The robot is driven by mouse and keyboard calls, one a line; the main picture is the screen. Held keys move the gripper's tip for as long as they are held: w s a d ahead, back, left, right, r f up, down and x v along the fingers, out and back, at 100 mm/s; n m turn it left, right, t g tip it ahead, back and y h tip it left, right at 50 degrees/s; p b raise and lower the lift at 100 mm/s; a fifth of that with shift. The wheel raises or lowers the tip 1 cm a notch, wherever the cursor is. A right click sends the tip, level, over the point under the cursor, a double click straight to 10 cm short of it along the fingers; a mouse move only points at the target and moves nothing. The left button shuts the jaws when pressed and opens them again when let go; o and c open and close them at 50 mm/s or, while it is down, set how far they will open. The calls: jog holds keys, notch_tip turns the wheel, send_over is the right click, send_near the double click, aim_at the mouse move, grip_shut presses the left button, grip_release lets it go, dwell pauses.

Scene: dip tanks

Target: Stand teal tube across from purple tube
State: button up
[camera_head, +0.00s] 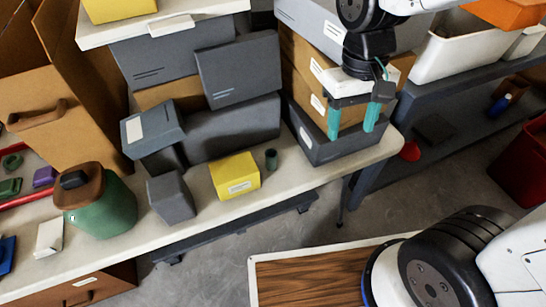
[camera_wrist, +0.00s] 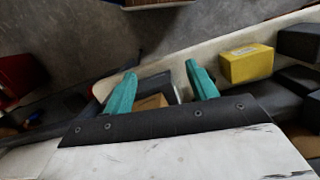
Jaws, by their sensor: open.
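My gripper (camera_head: 352,120) is open, with its two teal fingers pointing down over the right end of the shelf, above a dark grey tray (camera_head: 340,150). In the wrist view the fingers (camera_wrist: 162,82) stand apart, with a brown box part (camera_wrist: 150,103) seen between them. I cannot pick out a teal tube or a purple tube for certain. A small dark greenish cylinder (camera_head: 271,159) stands right of a yellow box. A small purple object (camera_head: 44,177) lies at the far left; its shape is unclear.
The yellow box (camera_head: 235,175) and a grey box (camera_head: 171,197) stand near the shelf's front edge. A green jug (camera_head: 102,205) with a brown top is left of them. Stacked grey boxes (camera_head: 238,70) fill the back. A white bin (camera_head: 464,52) is at right.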

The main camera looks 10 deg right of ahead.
jog(key=w+a+f+m, duration=0.1)
jog(key=w+a+f, duration=0.6)
jog(key=a+f, duration=0.3)
jog(key=m+t, duration=0.2)
jog(key=m, duration=0.1)
send_over(271, 155)
jog(key=s, duration=0.1)
notch_tip(271, 155, down, 6)
jog(key=f, duration=0.7)
jog(key=shift+s, duration=0.2)
jog(key=c, duration=1.2)
jog(key=shift+o, duration=0.2)
jog(key=shift+r, duration=0.1)
